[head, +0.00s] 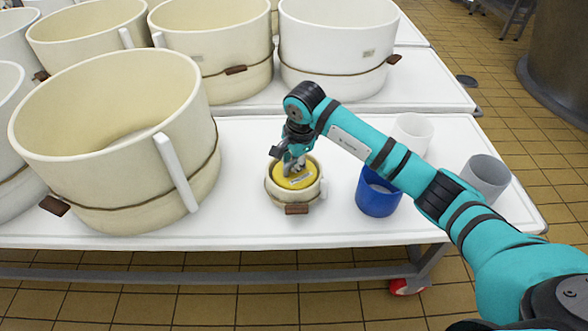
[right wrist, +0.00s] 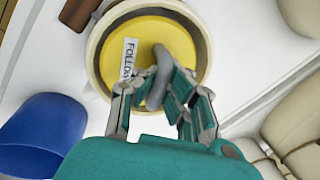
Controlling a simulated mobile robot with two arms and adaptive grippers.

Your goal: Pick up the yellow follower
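The yellow follower (head: 294,178) is a round yellow disc with a white label and a grey curved handle. It sits inside a small cream mould (head: 282,200) on the white table. It also shows in the right wrist view (right wrist: 115,72), with its handle standing up between my fingers. My right gripper (head: 291,162) reaches down over the follower. In the right wrist view, its fingers (right wrist: 160,92) close in on both sides of the handle and appear to hold it. The handle hides part of the finger contact. My left gripper is not in view.
A blue cup (head: 378,195) stands right of the mould, below my right arm. A white cup (head: 412,133) and a grey cup (head: 486,178) stand farther right. A large cream vat (head: 105,140) stands left. The table (head: 340,229) is clear in front.

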